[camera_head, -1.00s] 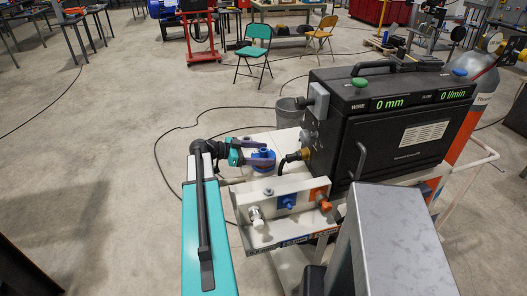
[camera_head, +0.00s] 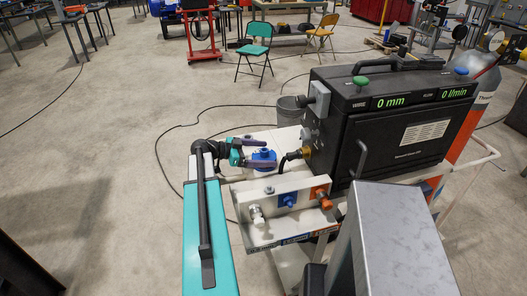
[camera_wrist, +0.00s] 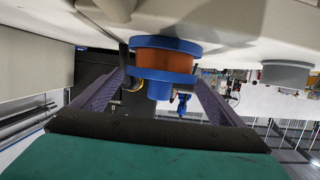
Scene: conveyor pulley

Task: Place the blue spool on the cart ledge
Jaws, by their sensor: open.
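The blue spool (camera_head: 263,157), with orange winding between blue flanges, stands on the white cart ledge (camera_head: 288,137) left of the black machine. In the wrist view, which looks upside down, the spool (camera_wrist: 165,57) has one flange against the white surface (camera_wrist: 230,18); it appears to rest there. My gripper (camera_head: 256,151) is open around the spool, with purple fingers on either side. In the wrist view, gaps show between the fingers (camera_wrist: 159,75) and the spool's narrow blue hub end. Part of the spool is hidden by a finger in the head view.
The black wire-feeder machine (camera_head: 392,125) stands close to the right of the spool, with a cable nearby. A white bracket (camera_head: 262,211) with blue and orange fittings is in front. A grey bucket (camera_head: 288,112) stands behind. Open floor lies to the left.

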